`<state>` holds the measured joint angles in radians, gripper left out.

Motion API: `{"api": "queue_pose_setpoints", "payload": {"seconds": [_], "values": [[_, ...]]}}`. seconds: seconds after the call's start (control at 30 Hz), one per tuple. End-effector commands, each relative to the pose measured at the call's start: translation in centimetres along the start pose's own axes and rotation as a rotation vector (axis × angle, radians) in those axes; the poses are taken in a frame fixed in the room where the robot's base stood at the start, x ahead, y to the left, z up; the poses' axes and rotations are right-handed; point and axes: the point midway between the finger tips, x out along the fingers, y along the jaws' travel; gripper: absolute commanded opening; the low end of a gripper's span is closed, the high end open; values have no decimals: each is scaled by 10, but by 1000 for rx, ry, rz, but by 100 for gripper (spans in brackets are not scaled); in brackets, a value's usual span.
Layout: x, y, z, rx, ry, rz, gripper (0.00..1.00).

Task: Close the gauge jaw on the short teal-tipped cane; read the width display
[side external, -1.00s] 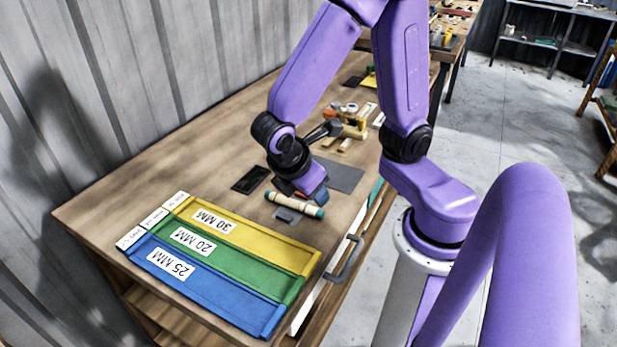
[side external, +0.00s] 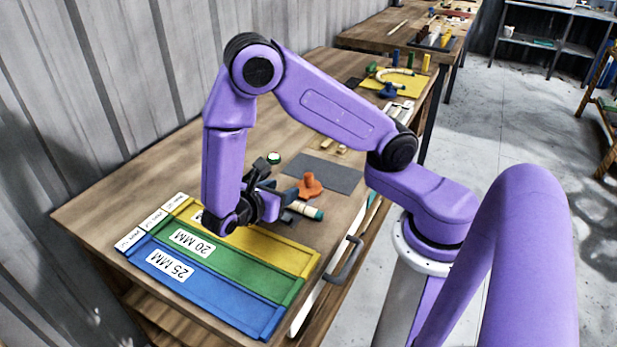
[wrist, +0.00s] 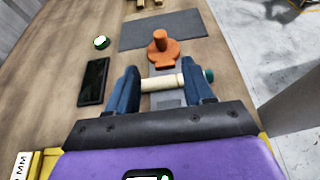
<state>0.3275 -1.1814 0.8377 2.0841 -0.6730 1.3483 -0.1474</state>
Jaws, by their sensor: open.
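The short cane is pale with a teal tip (side external: 312,213) at its right end. In the wrist view the cane (wrist: 161,83) lies crosswise over a small grey plate (wrist: 172,100), its teal tip showing past the right finger. An orange knobbed piece (wrist: 163,50), possibly the gauge jaw, stands upright just beyond the cane. It also shows in the side view (side external: 309,186). A flat black rectangle (wrist: 93,82), possibly the display, shows no readable figure.
Yellow (side external: 285,252), green (side external: 265,285) and blue (side external: 225,298) trays with millimetre labels lie at the front. A grey mat (side external: 323,172) and a small round green-rimmed item (side external: 274,158) lie behind. A yellow mat (side external: 396,80) with bent cane is farther back.

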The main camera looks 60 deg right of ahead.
Motion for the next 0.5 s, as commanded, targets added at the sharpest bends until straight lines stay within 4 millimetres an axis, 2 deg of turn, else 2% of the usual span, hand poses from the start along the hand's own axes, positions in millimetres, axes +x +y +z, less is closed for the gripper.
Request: {"api": "queue_pose_setpoints", "payload": {"seconds": [0.03,0.5], "values": [[11,-1,1,-2,-3,-5,52],[99,-2,0,-2,-1,-5,52]]}}
